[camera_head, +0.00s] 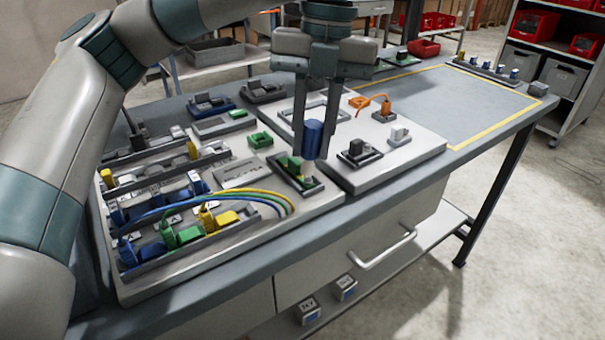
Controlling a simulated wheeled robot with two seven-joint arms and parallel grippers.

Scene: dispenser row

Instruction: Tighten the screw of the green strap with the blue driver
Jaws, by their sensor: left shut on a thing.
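My left gripper (315,152) points down over the middle of the bench with its two dark fingers shut on the blue driver (312,138). The driver looks upright, and the fingers cover its sides. Just left of and below it in the picture, a green part (289,162) sits in a dark holder (305,187). It may be the green strap. I cannot make out its screw or whether the driver tip touches anything. My right gripper is not in view.
A panel at left holds rows of coloured connectors and looping cables (240,192). A small green box (260,140) stands behind the holder. A grey-white block (399,134) and an orange hooked part (385,108) stand to the right. The yellow-outlined bench area (460,95) is mostly clear.

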